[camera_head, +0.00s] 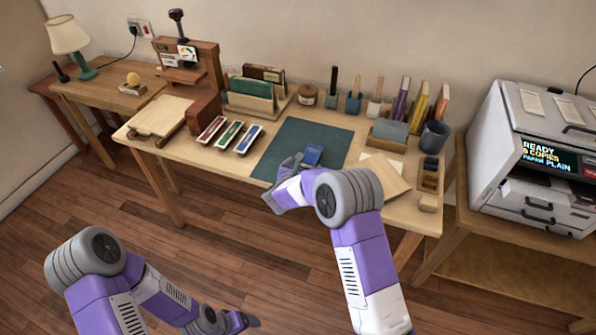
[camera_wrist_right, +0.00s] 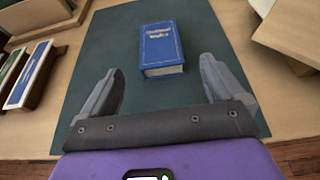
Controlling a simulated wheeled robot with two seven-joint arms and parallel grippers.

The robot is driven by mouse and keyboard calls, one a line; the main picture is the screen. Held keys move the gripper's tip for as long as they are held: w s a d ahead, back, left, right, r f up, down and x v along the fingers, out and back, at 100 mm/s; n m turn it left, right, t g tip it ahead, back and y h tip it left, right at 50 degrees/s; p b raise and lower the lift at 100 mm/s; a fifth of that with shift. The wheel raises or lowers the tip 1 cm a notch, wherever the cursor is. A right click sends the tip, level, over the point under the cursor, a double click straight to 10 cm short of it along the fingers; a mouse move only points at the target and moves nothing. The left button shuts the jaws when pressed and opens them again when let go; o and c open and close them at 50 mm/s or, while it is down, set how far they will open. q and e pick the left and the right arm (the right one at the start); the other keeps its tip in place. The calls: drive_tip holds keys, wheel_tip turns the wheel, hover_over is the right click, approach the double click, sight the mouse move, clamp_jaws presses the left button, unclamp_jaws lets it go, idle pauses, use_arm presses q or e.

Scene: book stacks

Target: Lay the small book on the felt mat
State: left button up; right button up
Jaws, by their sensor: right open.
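The small blue book (camera_head: 313,153) lies flat on the dark green felt mat (camera_head: 328,133) on the workbench. In the right wrist view the book (camera_wrist_right: 161,48) has gold lettering on its cover and rests on the mat (camera_wrist_right: 105,35). My right gripper (camera_head: 291,164) is over the mat's near part, just left of the book in the head view. In the wrist view its open, empty fingers (camera_wrist_right: 160,85) stand apart, with the book beyond them and not touching either. My left gripper (camera_head: 243,322) hangs low in front of the bench; its jaws are too small to judge.
Three small coloured trays (camera_head: 229,136) lie left of the mat. A tan board (camera_head: 381,175) lies right of it, near a dark cup (camera_head: 434,137). Upright books and jars line the back. A copier (camera_head: 540,150) stands at the right.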

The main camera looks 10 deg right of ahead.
drive_tip(key=v, duration=0.5)
drive_tip(key=shift+s+a+r+p, duration=0.15)
drive_tip(key=shift+s+p, duration=0.15)
drive_tip(key=shift+p, duration=0.1)
